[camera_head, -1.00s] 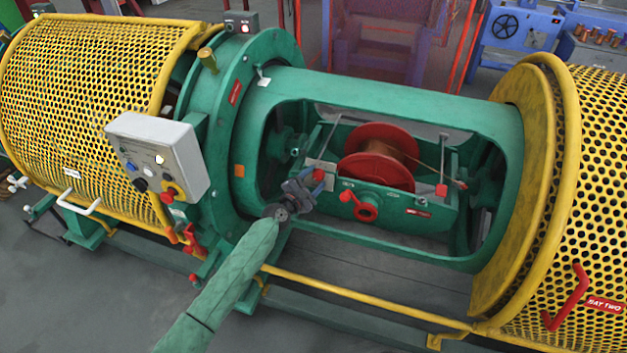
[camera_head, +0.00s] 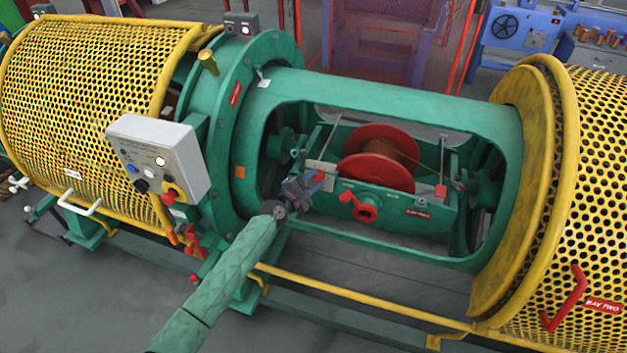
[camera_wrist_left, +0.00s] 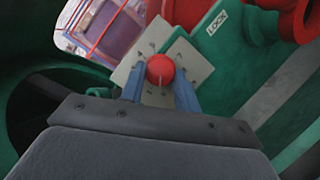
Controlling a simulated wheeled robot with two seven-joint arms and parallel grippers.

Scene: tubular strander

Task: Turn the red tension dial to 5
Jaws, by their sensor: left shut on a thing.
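The red tension dial (camera_wrist_left: 160,69) is a round red knob with a pale pointer line, in front of a light square plate (camera_wrist_left: 196,62) in the left wrist view. My left gripper (camera_wrist_left: 161,88) is shut on the dial, with one blue-grey finger at each side. In the head view the plate (camera_head: 322,173) shows at the left end of the green cradle, and my left gripper (camera_head: 316,181) reaches it from the front left. The gripper largely hides the dial there. The plate's scale marks are too small to read. My right gripper is not in view.
A red spool (camera_head: 375,165) sits in the cradle, with a red crank-like handle (camera_head: 360,207) on its front. The green frame (camera_head: 390,97) surrounds the cradle opening. A grey control box (camera_head: 160,155) stands left of my arm. Yellow perforated guards (camera_head: 90,85) flank the machine.

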